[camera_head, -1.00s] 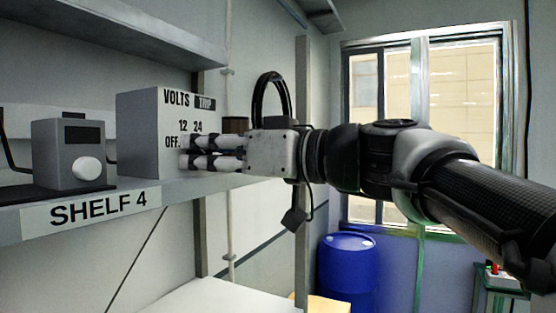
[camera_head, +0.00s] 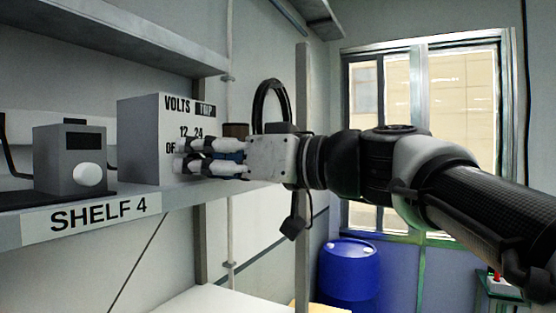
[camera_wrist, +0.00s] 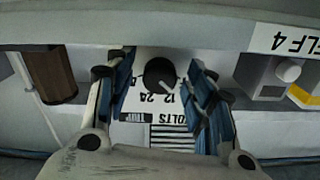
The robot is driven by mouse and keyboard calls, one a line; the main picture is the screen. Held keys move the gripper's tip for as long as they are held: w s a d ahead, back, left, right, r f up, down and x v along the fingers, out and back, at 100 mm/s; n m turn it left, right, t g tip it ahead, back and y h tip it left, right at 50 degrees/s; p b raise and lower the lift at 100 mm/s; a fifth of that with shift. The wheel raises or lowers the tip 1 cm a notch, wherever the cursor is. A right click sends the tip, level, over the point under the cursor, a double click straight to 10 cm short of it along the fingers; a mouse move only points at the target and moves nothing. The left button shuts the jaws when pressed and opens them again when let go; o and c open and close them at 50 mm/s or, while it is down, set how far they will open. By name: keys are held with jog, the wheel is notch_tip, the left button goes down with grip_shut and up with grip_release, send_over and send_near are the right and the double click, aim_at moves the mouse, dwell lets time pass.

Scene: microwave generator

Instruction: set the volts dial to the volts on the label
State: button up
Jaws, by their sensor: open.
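The grey volts box (camera_head: 140,140) stands on the shelf, its white face reading VOLTS, 12, 24, OFF and TRIP. In the wrist view its face is upside down, and the black volts dial (camera_wrist: 159,73) shows with a pale pointer line slanting to the lower right, near the 12. My gripper (camera_head: 185,155) is at the face in the head view and hides the dial there. In the wrist view my gripper (camera_wrist: 164,82) is open, with one finger on each side of the dial and gaps between. I cannot see the label giving the volts.
A smaller grey box with a white knob (camera_head: 88,175) stands left on the shelf. The shelf edge (camera_head: 40,226) carries a SHELF 4 sign. A brown cylinder (camera_head: 236,130) stands behind my gripper. A blue barrel (camera_head: 348,270) stands below.

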jog(key=v, duration=1.2)
jog(key=shift+w, duration=0.1)
